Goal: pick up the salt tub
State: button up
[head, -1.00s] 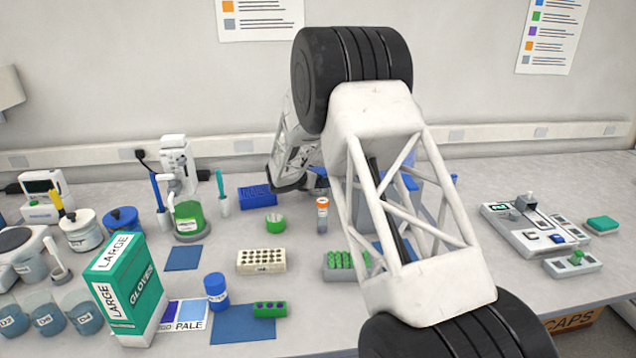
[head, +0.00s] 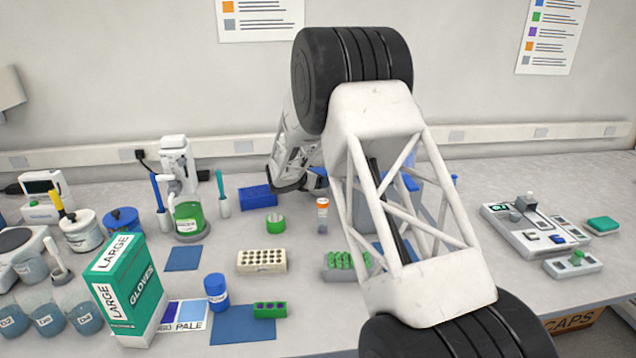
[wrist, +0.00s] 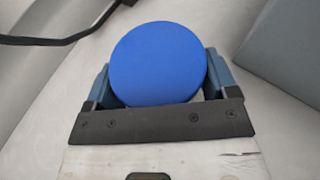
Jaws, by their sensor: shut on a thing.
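The salt tub shows in the wrist view as a round blue lid (wrist: 157,62) with a sliver of pale body below it; no label is visible. My gripper (wrist: 157,88) is shut on it, with one blue-grey finger on each side of the lid. In the head view my own arm hides most of the gripper and the tub. Only small blue parts show beside the arm, so how high the tub is cannot be told.
An orange-capped vial (head: 322,215) and a rack of green caps (head: 345,266) stand near my arm. A glove box (head: 130,290) stands front left.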

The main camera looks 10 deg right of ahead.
jog(key=shift+r, duration=0.2)
notch_tip(320, 180, up, 28)
dwell(0.8)
